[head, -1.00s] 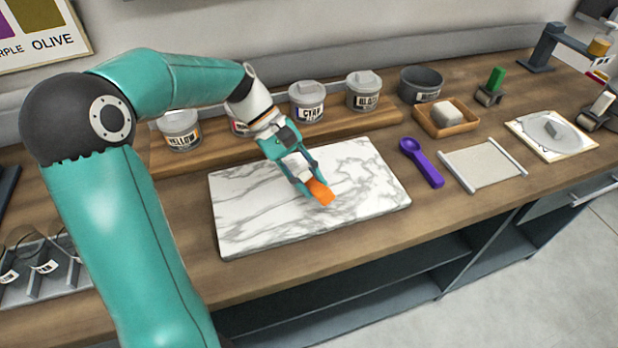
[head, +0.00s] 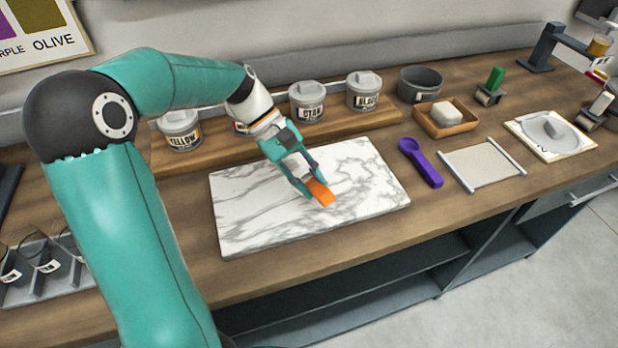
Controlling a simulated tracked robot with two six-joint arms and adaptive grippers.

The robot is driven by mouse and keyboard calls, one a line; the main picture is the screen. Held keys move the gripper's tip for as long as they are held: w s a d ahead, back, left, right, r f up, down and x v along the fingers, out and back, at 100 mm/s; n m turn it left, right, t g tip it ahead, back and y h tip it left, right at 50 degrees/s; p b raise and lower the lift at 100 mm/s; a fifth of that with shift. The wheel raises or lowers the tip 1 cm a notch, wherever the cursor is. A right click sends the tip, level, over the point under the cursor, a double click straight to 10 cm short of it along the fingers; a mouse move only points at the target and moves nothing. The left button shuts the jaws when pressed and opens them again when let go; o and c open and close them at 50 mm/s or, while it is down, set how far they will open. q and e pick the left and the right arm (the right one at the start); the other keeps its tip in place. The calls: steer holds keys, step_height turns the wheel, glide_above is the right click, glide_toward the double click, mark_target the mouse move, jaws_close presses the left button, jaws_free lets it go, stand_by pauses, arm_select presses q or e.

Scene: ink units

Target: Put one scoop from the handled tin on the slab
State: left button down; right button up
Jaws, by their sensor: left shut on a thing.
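The white marble slab (head: 240,215) with grey veins lies flat on the wooden bench. My left gripper (head: 311,186) is over the middle of the slab, pointing down and shut on a small orange thing (head: 321,192). Most of this thing is hidden between the fingers; I cannot tell if it touches the slab. A purple scoop (head: 421,162) lies on the bench right of the slab. Another tin (head: 240,127) is mostly behind my arm. I cannot tell which is the handled tin. My right gripper is out of view.
A dark grey pot (head: 421,84) stands right of the tins. The bench front is clear.

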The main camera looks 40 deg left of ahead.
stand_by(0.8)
arm_select(q)
steer(key=shift+r+p, duration=0.5)
steer(key=shift+p, duration=0.25)
step_height(320, 180, up, 4)
steer(key=p, duration=0.3)
steer(key=shift+p, duration=0.35)
